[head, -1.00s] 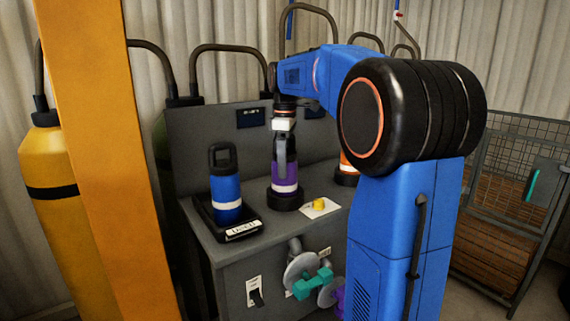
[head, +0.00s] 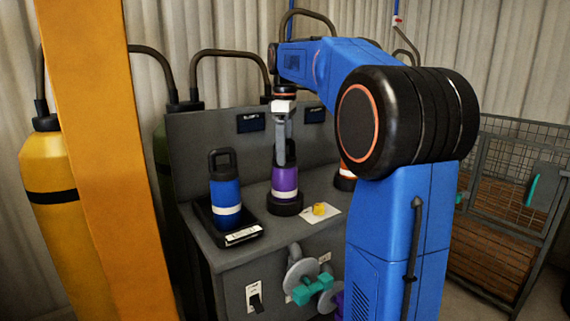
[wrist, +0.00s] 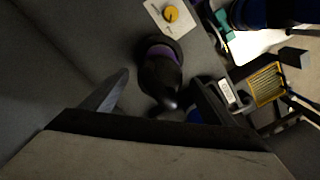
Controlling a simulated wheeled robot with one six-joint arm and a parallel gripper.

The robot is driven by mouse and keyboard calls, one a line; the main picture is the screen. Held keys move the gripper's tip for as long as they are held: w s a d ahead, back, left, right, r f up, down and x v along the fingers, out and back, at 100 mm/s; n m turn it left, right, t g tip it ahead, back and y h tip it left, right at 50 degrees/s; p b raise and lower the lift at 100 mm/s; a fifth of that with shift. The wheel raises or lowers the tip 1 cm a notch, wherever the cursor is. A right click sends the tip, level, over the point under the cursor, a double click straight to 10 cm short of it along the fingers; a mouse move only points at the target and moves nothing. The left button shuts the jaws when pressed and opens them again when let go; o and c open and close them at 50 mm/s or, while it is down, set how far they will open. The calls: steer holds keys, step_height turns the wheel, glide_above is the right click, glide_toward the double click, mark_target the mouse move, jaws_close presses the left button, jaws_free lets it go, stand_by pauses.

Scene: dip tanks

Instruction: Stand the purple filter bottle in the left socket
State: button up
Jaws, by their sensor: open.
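The purple filter bottle (head: 284,183) stands upright in a round black socket (head: 285,207) on the grey bench, left of the socket with the orange bottle (head: 345,175). My gripper (head: 285,160) is above the purple bottle, pointing down, with its fingers around the bottle's top. In the wrist view the open fingers (wrist: 165,95) lie on either side of the bottle's black top (wrist: 160,80), with gaps showing. The purple body is partly hidden beneath the black top there.
A blue bottle (head: 225,192) stands on a black labelled tray (head: 245,234) at the bench's left. A yellow knob (head: 319,209) on a white plate is right of the purple bottle. Teal-handled valves (head: 313,287) stick out of the bench front. A yellow post (head: 105,160) stands at the left.

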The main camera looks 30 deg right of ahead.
step_height(320, 180, up, 6)
steer(key=shift+f, duration=0.1)
stand_by(0.7)
